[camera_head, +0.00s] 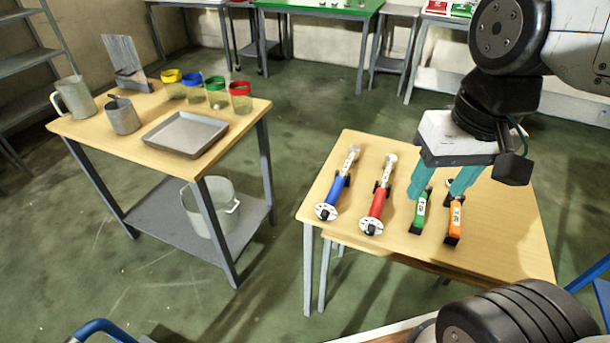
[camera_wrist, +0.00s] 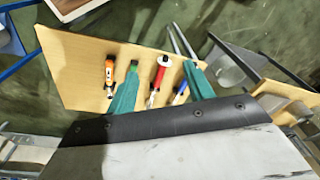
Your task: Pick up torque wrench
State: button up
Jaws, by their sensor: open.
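Several wrench-like tools lie in a row on a small wooden table (camera_head: 340,222). The blue tool (camera_head: 332,196) and the red tool (camera_head: 376,202) have round white discs at their near ends and metallic far ends. The green tool (camera_head: 419,212) and the orange tool (camera_head: 455,218) carry white labels. I cannot tell which one is meant by the torque wrench. My gripper (camera_head: 437,192) is open and empty, teal fingers pointing down over the green and orange tools. In the wrist view, the red tool (camera_wrist: 160,74) shows between the fingers (camera_wrist: 160,64); the green tool (camera_wrist: 131,78) is partly hidden.
Floor lies between the two tables. A green table (camera_head: 325,5) stands at the back.

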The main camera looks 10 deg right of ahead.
jog(key=w+a+f+m+y, duration=0.3)
jog(key=w+m, duration=0.6)
jog(key=m, duration=0.1)
jog(key=m+t+y, duration=0.2)
jog(key=m+t, duration=0.1)
jog(key=m, duration=2.9)
send_near(342, 182)
notch_tip(342, 182, down, 2)
jog(key=w+a, duration=0.1)
jog(key=w, duration=0.1)
jog(key=x, duration=0.5)
jog(key=s+x, duration=0.1)
jog(key=x, duration=0.1)
jog(key=shift+w+a+f, duration=0.15)
jog(key=shift+a+f, duration=0.1)
jog(key=shift+f, duration=0.1)
grip_shut()
